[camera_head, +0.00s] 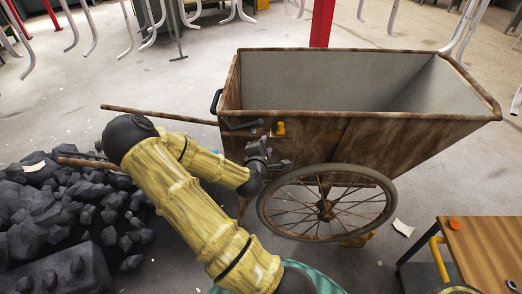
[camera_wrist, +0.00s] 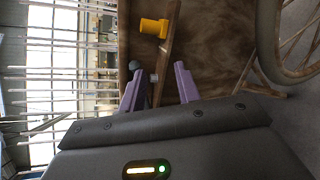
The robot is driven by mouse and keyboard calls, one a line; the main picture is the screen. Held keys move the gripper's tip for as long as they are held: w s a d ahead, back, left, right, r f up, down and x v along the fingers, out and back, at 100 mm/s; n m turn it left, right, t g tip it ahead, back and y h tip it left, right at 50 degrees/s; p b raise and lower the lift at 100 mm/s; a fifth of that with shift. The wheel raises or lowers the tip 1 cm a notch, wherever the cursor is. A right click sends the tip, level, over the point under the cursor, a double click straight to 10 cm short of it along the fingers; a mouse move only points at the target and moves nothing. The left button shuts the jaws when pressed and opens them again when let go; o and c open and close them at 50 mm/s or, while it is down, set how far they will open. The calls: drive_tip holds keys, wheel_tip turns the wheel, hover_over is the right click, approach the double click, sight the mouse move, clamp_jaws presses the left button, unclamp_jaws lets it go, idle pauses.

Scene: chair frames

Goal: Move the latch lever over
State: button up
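The latch is on the brown side wall of a cart. A dark latch lever (camera_head: 243,125) lies nearly level near the top left of that wall, beside a yellow block (camera_head: 281,128). In the wrist view the yellow block (camera_wrist: 154,27) is above the fingers, and a dark rounded part (camera_wrist: 135,66), seemingly of the lever, shows by the left finger, which partly hides it. My gripper (camera_head: 265,143) is just below the lever, close to the wall. In the wrist view its purple fingers (camera_wrist: 159,80) are apart, with nothing clearly held. I cannot tell whether a finger touches the lever.
The cart (camera_head: 400,119) has an open grey bin and a spoked wheel (camera_head: 326,207) just right of my gripper. Wooden shafts (camera_head: 158,114) reach left over a heap of black coal (camera_head: 60,215). A wooden-topped table (camera_head: 490,250) stands at the lower right.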

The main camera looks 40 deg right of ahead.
sight(249, 125)
drive_tip(key=w+n+t, duration=0.1)
drive_tip(key=n, duration=0.1)
drive_tip(key=r+n+t+b, duration=0.1)
drive_tip(key=n, duration=0.1)
drive_tip(key=w+n+t+b, duration=0.1)
drive_tip(key=n+t, duration=0.1)
drive_tip(key=n, duration=0.1)
drive_tip(key=shift+w+d+r, duration=0.15)
drive_tip(key=shift+w+r, duration=0.1)
drive_tip(key=shift+w, duration=0.05)
drive_tip(key=shift+w+d, duration=0.1)
drive_tip(key=x, duration=0.7)
drive_tip(key=shift+h, duration=0.4)
drive_tip(key=shift+w+d+r, duration=0.1)
drive_tip(key=shift+w+d, duration=0.05)
drive_tip(key=shift+d, duration=0.2)
drive_tip(key=shift+c, duration=0.4)
drive_tip(key=c, duration=0.4)
